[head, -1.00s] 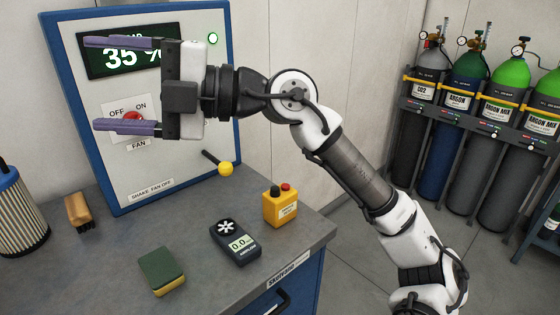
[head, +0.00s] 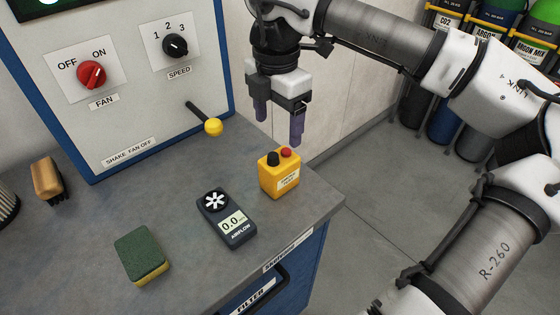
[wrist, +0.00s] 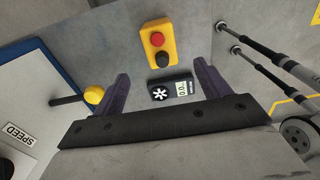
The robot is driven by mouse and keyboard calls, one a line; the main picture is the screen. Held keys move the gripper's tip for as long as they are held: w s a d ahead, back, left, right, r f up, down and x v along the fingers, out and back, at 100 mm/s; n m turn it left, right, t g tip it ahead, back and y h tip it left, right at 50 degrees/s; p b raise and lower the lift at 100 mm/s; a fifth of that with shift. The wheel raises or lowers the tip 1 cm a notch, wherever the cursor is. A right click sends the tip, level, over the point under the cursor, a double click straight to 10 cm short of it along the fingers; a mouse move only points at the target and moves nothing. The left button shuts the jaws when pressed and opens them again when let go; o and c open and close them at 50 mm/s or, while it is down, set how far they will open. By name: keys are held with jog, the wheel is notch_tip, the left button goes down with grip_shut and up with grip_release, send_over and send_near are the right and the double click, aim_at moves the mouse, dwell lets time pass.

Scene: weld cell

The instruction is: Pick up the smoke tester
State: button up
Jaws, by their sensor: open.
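The smoke tester appears to be the small yellow box (head: 281,182) with a black knob and a red button on top; its label is too small to read surely. It stands upright on the grey bench near its right edge. The yellow box also shows in the wrist view (wrist: 157,48), top middle, beyond the fingertips. My gripper (head: 279,126) points down with its purple fingers apart and empty, above and behind the box, not touching it. In the wrist view my gripper's fingers (wrist: 160,72) frame the bench, with the airflow meter between them.
The dark airflow meter (head: 227,218) lies just left of the yellow box. A green-and-yellow sponge (head: 142,256) and a wooden brush (head: 48,179) lie further left. A yellow-knobbed lever (head: 212,126) juts from the fan panel (head: 125,55). Gas cylinders (head: 447,122) stand at the back right.

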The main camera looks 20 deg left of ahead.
aim_at(279, 163)
jog(key=f+p, duration=0.1)
jog(key=f, duration=0.6)
jog(key=shift+s, duration=0.2)
jog(key=f+p, duration=0.1)
jog(key=f, duration=0.1)
jog(key=f+p, duration=0.1)
jog(key=f, duration=0.1)
jog(key=shift+w+d+p, duration=0.15)
jog(key=shift+w+p, duration=0.15)
jog(key=shift+p, duration=0.05)
jog(key=shift+f, duration=0.65)
jog(key=c, duration=1.5)
jog(key=shift+o, duration=0.2)
jog(key=shift+r, duration=0.1)
